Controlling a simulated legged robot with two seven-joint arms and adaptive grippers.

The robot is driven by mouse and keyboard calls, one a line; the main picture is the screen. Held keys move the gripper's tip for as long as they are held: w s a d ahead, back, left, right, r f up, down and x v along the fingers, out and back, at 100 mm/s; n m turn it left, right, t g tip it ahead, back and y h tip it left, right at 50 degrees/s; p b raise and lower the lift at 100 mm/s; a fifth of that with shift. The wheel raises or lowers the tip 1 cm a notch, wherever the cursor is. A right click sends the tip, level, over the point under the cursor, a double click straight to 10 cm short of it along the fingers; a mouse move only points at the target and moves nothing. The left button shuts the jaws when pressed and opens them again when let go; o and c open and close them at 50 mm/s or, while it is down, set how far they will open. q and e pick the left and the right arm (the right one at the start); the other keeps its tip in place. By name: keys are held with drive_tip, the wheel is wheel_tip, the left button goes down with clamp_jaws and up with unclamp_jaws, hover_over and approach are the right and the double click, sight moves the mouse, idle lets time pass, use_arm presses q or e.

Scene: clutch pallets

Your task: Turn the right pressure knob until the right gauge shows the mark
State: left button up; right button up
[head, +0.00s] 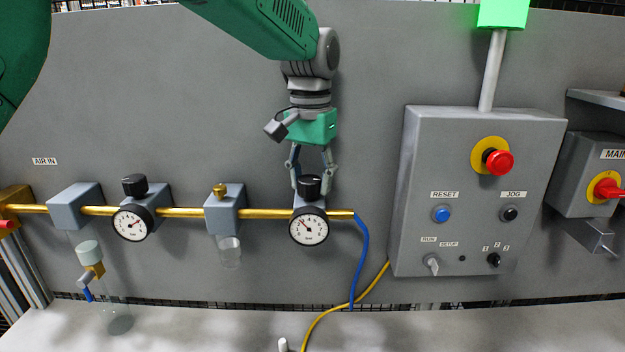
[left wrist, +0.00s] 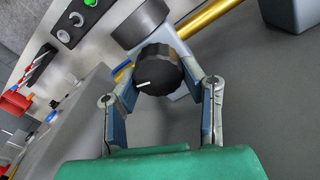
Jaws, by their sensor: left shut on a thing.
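The right pressure knob (head: 309,187) is a black ribbed knob on top of the right regulator on the brass pipe. My left gripper (head: 311,186) comes down from above and is shut on this knob. In the left wrist view the knob (left wrist: 158,70) sits between the two fingers, with a white line on its top. The right gauge (head: 309,227) is a round white dial just below the knob. Its needle points to the upper left; the mark on the dial is too small to make out. My right gripper is not in view.
A left regulator with a black knob (head: 135,185) and gauge (head: 133,223) sits further left. A block with a brass fitting (head: 226,207) stands between them. A blue hose (head: 360,260) leaves the pipe's right end. A grey control box (head: 425,180) is to the right.

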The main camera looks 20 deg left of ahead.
sight(311, 178)
use_arm(q)
drive_tip(key=shift+s+f, duration=0.3)
drive_tip(key=shift+f, duration=0.05)
drive_tip(key=o, duration=1.1)
drive_tip(key=shift+o, duration=0.2)
drive_tip(key=shift+s+r, duration=0.15)
drive_tip(key=shift+r, duration=0.05)
drive_tip(key=shift+r, duration=0.1)
drive_tip(key=shift+w+r, duration=0.2)
drive_tip(key=shift+r, duration=0.05)
wheel_tip(311, 178, up, 11)
drive_tip(key=shift+r, duration=0.15)
drive_tip(key=shift+s+d, duration=0.1)
